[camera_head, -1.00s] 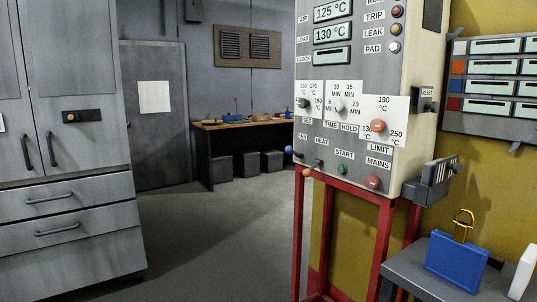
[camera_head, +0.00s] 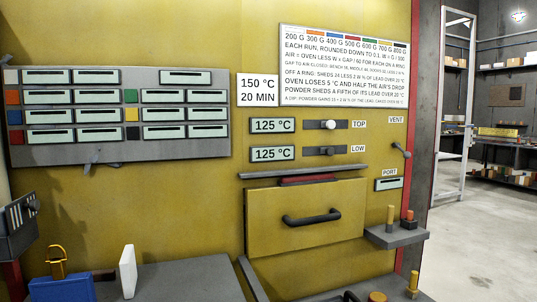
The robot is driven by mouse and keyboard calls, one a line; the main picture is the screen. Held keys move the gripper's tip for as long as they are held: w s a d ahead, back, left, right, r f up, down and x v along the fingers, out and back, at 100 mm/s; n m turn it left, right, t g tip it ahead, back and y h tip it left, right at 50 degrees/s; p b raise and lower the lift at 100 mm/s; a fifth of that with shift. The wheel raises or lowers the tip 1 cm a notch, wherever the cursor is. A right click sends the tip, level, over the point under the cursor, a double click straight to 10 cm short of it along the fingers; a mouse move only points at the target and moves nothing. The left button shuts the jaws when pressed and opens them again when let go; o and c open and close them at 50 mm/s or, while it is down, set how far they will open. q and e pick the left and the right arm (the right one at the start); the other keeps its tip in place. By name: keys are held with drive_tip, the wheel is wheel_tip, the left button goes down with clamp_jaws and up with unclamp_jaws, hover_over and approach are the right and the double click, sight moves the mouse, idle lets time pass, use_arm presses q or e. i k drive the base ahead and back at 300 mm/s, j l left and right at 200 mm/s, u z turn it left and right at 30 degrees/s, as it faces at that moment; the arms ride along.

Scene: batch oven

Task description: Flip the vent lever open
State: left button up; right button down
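The vent lever (camera_head: 401,149) is a small dark lever with a rounded end on the yellow oven wall, below the VENT label (camera_head: 396,120) and above the PORT display (camera_head: 389,184). It tilts, with its ends at upper left and lower right. Whether this is its open or closed position cannot be told. Neither of my grippers shows in the view, and nothing touches the lever.
The oven drawer (camera_head: 305,216) with a black handle is left of the lever. A small grey shelf (camera_head: 397,237) with upright pegs juts out below. A grey bench (camera_head: 180,279) holds a blue box (camera_head: 62,289) and a white block (camera_head: 128,271). Open floor lies at right.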

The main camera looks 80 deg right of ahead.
sight(407, 156)
drive_tip(key=z, duration=3.5)
drive_tip(key=i+l, duration=0.35)
drive_tip(key=i, duration=0.15)
drive_tip(key=i+l, duration=0.35)
drive_tip(key=i, duration=0.15)
drive_tip(key=i+l+z, duration=0.1)
drive_tip(key=i+l, duration=0.6)
drive_tip(key=i, duration=0.3)
drive_tip(key=i+l, duration=0.35)
drive_tip(key=i, duration=0.15)
drive_tip(key=z, duration=0.05)
